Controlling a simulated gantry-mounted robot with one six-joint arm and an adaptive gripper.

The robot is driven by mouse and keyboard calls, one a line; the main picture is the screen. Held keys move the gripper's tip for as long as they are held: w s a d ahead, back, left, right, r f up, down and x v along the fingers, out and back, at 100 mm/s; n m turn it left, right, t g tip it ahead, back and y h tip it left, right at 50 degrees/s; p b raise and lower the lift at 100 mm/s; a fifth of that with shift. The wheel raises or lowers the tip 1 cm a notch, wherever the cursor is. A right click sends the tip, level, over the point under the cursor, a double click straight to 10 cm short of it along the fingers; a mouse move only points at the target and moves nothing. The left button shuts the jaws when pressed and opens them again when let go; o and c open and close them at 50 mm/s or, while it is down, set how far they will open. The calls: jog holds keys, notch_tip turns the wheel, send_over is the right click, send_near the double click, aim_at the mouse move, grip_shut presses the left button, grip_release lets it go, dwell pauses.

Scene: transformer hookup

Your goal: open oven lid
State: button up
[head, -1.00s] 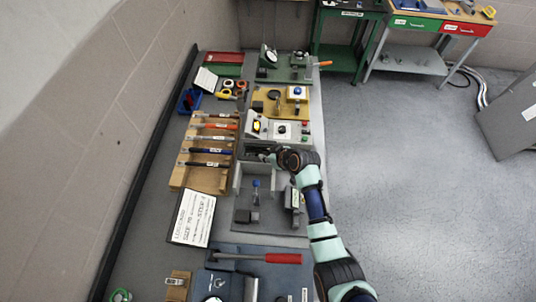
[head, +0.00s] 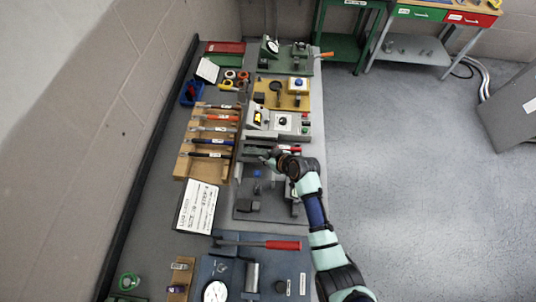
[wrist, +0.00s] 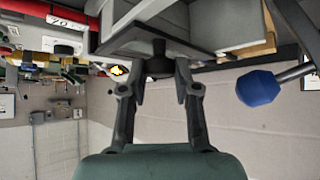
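My gripper (head: 268,161) is in the middle of the bench in the head view, beside the grey control box. In the wrist view my gripper's two fingers (wrist: 160,82) are spread on either side of a dark knob (wrist: 158,62) on a grey panel (wrist: 145,35). A gap shows between each finger and the knob, so no firm grip shows. I cannot tell for certain whether this panel is the oven lid. The grey control box (head: 283,124) has a yellow-lit display and a black dial. My wrist partly hides the area below it.
A blue knob on a metal lever (wrist: 260,87) stands close to the right finger in the wrist view. A red tool with a "70" label (wrist: 58,20) lies at upper left. A wooden tool rack (head: 192,168) stands left of my gripper.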

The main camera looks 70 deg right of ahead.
jog(key=o, duration=0.3)
jog(key=v, duration=1.2)
